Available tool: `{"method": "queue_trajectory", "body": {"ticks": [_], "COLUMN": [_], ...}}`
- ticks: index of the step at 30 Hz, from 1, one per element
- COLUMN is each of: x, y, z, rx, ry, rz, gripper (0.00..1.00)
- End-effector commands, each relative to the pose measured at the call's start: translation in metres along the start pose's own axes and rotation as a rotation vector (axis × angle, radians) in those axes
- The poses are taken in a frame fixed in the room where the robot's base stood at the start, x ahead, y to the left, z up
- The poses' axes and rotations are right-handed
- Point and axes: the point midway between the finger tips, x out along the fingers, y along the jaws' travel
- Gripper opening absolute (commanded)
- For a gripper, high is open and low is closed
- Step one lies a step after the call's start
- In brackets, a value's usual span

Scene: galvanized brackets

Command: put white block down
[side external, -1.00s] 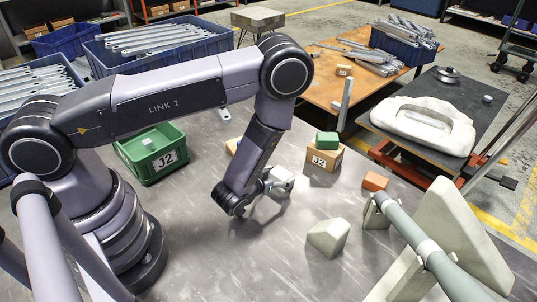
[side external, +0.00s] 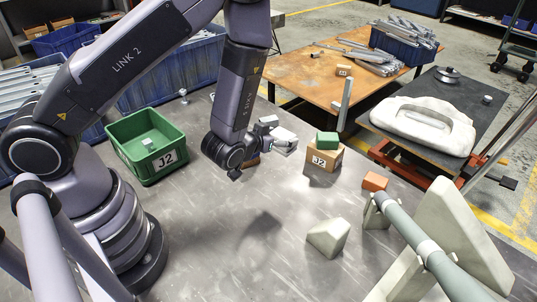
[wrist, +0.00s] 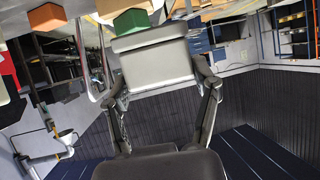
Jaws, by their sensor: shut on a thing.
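The white block (side external: 285,142) is in my gripper (side external: 274,130), to the left of and above a cardboard box. In the wrist view the white block (wrist: 152,62) fills the space between the two fingers of my gripper (wrist: 158,88), with a finger at each side. In the side view the block is clear of the grey table (side external: 205,265), and a dark shadow lies on the table well in front of it. My wrist hides part of the gripper in the side view.
A cardboard box (side external: 324,158) carries a green block (side external: 327,140). A green bin (side external: 125,150) holds a small pale block (side external: 148,144). An orange block (side external: 375,181) and a pale wedge (side external: 328,236) stand to the right. The table's front middle is clear.

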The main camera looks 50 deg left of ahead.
Motion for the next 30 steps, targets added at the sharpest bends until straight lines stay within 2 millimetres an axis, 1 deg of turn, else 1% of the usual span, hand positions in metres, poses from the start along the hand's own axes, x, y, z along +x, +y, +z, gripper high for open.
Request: {"method": "queue_trajectory", "body": {"ticks": [1,5,11,14,17,20,21,23,24,27,30], "x": [-0.003,-0.010,-0.013,-0.019,-0.029,-0.046,-0.056,-0.072,-0.085,-0.115,-0.140], "y": [0.000,0.000,0.037,0.062,0.090,0.124,0.138,0.157,0.169,0.190,0.202], "z": [-0.006,-0.022,-0.015,-0.010,-0.004,0.006,0.010,0.018,0.023,0.036,0.046], "rx": [-0.002,-0.003,0.083,0.137,0.206,0.291,0.331,0.392,0.433,0.525,0.598], "ry": [0.002,0.003,-0.001,0.000,0.000,0.001,0.002,0.003,0.004,0.004,0.004], "rz": [0.000,0.000,0.169,0.281,0.424,0.601,0.683,0.809,0.894,1.083,1.233], "gripper": [0.25,0.25,0.25,0.25,0.25,0.25,0.25,0.25,0.25,0.25,0.25]}}
